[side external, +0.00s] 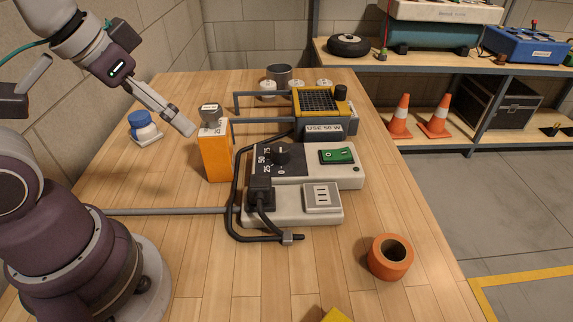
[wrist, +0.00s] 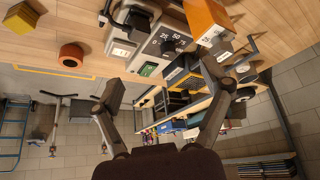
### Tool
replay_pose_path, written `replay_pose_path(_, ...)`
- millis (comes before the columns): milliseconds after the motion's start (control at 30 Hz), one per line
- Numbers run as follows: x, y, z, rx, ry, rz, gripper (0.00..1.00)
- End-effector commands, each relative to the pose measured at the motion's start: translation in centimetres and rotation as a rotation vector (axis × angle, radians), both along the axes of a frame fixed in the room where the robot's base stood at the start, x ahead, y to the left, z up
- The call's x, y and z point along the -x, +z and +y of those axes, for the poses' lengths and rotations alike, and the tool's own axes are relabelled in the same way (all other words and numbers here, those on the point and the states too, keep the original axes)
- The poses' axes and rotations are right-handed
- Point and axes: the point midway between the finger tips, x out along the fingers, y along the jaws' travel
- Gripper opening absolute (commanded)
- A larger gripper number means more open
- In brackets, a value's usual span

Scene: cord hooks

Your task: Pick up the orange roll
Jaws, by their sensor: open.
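The orange roll (side external: 390,257) sits on the wooden table near its right front edge, its dark hollow core facing up and toward the side camera. In the wrist view the roll (wrist: 71,55) shows at the upper left, well away from the fingers. My gripper (side external: 184,123) is up over the far left part of the table, close to the orange box, far from the roll. In the wrist view my gripper (wrist: 168,100) has its two fingers spread wide with nothing held between them.
A grey power unit (side external: 305,170) with a dial, green switch and black cord stands mid-table. An orange box (side external: 214,153), a blue-and-white item (side external: 144,127) and a yellow gridded device (side external: 325,103) stand around it. A yellow block (side external: 336,315) lies at the front. Table around the roll is clear.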

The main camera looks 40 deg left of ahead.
Motion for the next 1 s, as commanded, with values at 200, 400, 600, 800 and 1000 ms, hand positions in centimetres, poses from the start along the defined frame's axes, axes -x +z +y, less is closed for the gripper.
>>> replay_pose_path(200, 0.0, 0.0, 0.0, 0.0, 0.0, 0.0, 0.8)
replay_pose_path(400, 0.0, 0.0, 0.0, 0.0, 0.0, 0.0, 0.95)
replay_pose_path(600, 0.0, 0.0, 0.0, 0.0, 0.0, 0.0, 0.95)
replay_pose_path(800, -3.2, 0.3, -2.2, -0.037, -0.162, 0.03, 0.95)
replay_pose_path(1000, -9.7, -2.2, -10.5, -0.079, -0.553, 0.066, 0.95)
